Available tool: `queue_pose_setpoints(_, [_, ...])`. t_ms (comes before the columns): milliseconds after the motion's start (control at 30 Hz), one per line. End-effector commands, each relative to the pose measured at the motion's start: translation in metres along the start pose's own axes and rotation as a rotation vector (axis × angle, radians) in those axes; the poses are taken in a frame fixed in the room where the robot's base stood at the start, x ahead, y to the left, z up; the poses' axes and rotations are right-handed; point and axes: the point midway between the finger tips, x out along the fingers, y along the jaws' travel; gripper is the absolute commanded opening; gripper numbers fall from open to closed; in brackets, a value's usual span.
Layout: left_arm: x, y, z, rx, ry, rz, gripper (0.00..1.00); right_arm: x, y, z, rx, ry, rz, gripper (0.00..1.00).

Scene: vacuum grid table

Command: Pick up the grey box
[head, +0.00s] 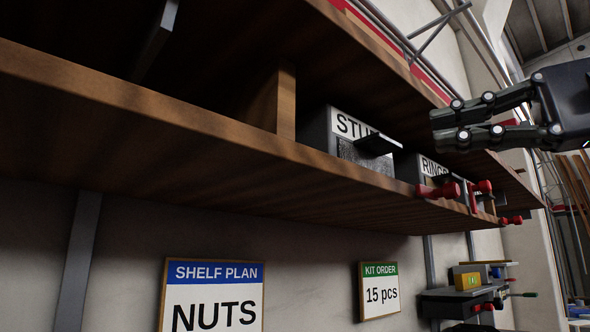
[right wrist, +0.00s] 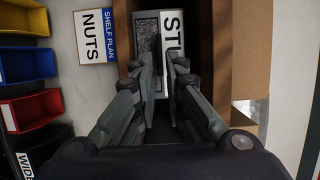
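A grey box (head: 315,128) with a white label starting "STU", a speckled front panel and a black handle (head: 378,140) stands in a wooden shelf bay. Its front also shows in the right wrist view (right wrist: 146,32), beyond the fingertips. A second grey box (head: 408,166), labelled "RING…", stands farther along the shelf. My right gripper (head: 434,127) is open, its two fingers a small gap apart. It is empty and hangs in front of the shelf, to the right of the "STU" box's handle. My right fingers (right wrist: 161,64) partly cover the box front. My left gripper is out of view.
The wooden shelf (head: 200,135) has an upper board close above the boxes and a divider (head: 286,100) left of the "STU" box. Blue, yellow and red bins (right wrist: 35,108) stand at the left in the wrist view.

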Motion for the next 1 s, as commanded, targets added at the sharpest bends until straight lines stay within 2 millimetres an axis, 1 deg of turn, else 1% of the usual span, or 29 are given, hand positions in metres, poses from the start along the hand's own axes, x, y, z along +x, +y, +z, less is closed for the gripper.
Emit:
queue_pose_setpoints(67, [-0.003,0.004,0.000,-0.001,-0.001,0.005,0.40,0.014,-0.001,0.000,-0.001,-0.002,0.002,0.12])
queue_pose_setpoints(200, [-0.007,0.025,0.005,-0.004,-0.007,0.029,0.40,0.035,-0.001,0.000,0.001,-0.001,0.002,0.12])
queue_pose_setpoints(300, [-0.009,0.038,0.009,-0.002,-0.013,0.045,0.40,0.044,0.000,0.000,0.001,-0.001,0.000,0.12])
queue_pose_setpoints(367, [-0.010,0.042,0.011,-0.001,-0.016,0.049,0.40,0.047,0.000,0.001,0.001,-0.002,0.001,0.12])
queue_pose_setpoints(467, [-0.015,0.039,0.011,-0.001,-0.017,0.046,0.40,0.058,-0.001,0.001,0.000,-0.003,0.002,0.12])
queue_pose_setpoints(600, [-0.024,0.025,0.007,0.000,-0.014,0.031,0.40,0.080,0.000,0.002,0.000,-0.003,0.002,0.12])
queue_pose_setpoints(700, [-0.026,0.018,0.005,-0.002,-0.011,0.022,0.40,0.092,0.001,0.002,0.001,-0.002,0.002,0.12])
queue_pose_setpoints(800, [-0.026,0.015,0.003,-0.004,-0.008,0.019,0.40,0.097,0.001,0.002,0.001,-0.002,0.000,0.12])
queue_pose_setpoints(1000, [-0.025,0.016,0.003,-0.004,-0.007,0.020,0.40,0.098,0.002,0.002,0.001,-0.001,-0.001,0.12])
